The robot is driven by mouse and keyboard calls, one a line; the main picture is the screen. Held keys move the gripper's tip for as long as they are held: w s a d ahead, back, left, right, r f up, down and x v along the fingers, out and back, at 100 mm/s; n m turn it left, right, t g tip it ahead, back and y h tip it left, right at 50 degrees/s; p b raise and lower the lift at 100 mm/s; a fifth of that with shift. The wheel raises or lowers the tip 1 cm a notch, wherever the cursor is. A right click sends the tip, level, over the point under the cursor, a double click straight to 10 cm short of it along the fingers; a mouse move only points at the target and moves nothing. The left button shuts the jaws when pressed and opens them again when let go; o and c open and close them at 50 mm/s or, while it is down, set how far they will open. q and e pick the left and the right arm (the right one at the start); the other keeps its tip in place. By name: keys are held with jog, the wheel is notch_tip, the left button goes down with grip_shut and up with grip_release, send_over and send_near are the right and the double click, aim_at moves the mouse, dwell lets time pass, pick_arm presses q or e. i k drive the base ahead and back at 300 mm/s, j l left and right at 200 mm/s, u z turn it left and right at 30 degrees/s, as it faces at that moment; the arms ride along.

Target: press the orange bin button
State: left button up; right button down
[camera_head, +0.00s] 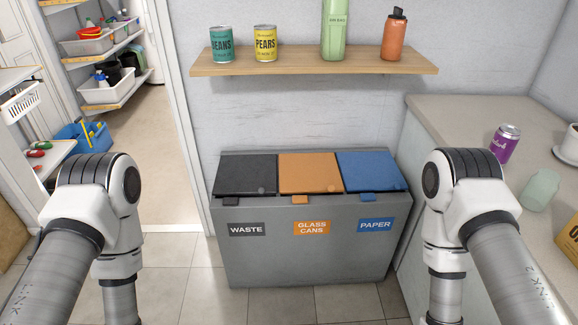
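A grey sorting bin (310,265) stands against the wall, with three flat lids side by side. The middle lid is orange (309,172) and lies shut, above an orange label reading "GLASS CANS" (312,228). A small orange button (300,199) sits at the front edge under that lid. The left lid is black (246,174) and the right lid is blue (371,171), both shut. My two arms come in at the left and right sides of the picture and point downward. Both grippers are below the picture's edge, out of view.
A wooden shelf (314,68) above the bin carries two cans, a green bottle (334,30) and an orange bottle (395,35). A counter (450,115) at the right holds a purple can (505,143) and a pale green cup (540,189). Tiled floor is free before the bin.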

aim_at(297, 200)
jog(key=i+j, duration=0.15)
jog(key=i, duration=0.3)
jog(key=i+j, duration=0.2)
jog(key=i, duration=0.25)
jog(key=i+j, duration=0.15)
jog(key=i, duration=0.3)
